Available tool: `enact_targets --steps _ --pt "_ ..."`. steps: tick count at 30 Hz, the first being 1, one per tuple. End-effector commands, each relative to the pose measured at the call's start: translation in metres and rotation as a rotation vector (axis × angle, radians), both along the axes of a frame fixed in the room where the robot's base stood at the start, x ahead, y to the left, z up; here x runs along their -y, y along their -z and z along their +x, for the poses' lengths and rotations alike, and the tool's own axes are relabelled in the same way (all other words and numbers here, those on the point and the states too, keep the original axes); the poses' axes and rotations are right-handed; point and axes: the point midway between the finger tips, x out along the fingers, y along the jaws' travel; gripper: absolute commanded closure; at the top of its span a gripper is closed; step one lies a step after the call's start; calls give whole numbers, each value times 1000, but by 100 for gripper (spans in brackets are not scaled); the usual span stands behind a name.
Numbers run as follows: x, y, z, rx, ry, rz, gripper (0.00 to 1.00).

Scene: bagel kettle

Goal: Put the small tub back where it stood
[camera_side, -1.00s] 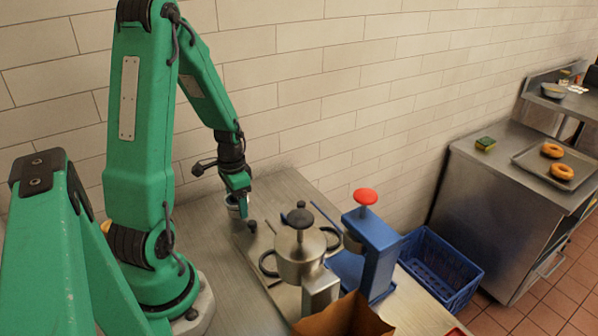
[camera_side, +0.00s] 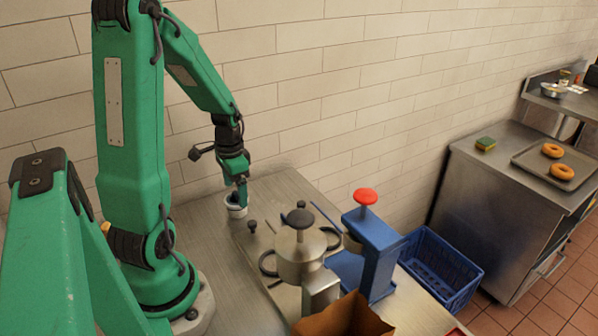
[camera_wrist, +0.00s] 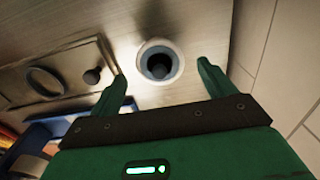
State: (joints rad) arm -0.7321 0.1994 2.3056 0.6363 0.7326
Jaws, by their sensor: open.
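The small tub (camera_side: 236,207) is a light, round cup with a dark inside. It stands on the metal counter near the wall, at the far left end of the metal plate. In the wrist view the tub (camera_wrist: 160,64) shows from above, between and slightly beyond my two fingertips. My gripper (camera_side: 240,193) points down just above the tub. In the wrist view my gripper (camera_wrist: 162,82) is open, with a finger on either side and clear gaps to the tub. The side view does not show the finger gap clearly.
A metal kettle (camera_side: 301,255), a blue press (camera_side: 370,250) with a red knob and a cardboard box (camera_side: 342,318) stand nearer. Bare counter (camera_side: 202,225) lies left of the tub.

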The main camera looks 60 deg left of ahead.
Motion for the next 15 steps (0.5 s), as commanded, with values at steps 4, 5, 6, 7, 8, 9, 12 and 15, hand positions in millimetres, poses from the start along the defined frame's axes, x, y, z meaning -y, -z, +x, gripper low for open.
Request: enact_targets --steps 4,5,6,7,8,9,12,15 --pt "-1 -22 1 3 0 3 18" --pt "0 -26 1 4 0 3 18" --pt "0 -32 0 3 0 3 18" --pt "0 -36 0 3 0 3 18" --pt "-1 -41 1 4 0 3 18" --pt "-1 -46 1 4 0 3 18" --pt "0 -58 0 3 0 2 18" --pt "0 -69 0 2 0 2 18"
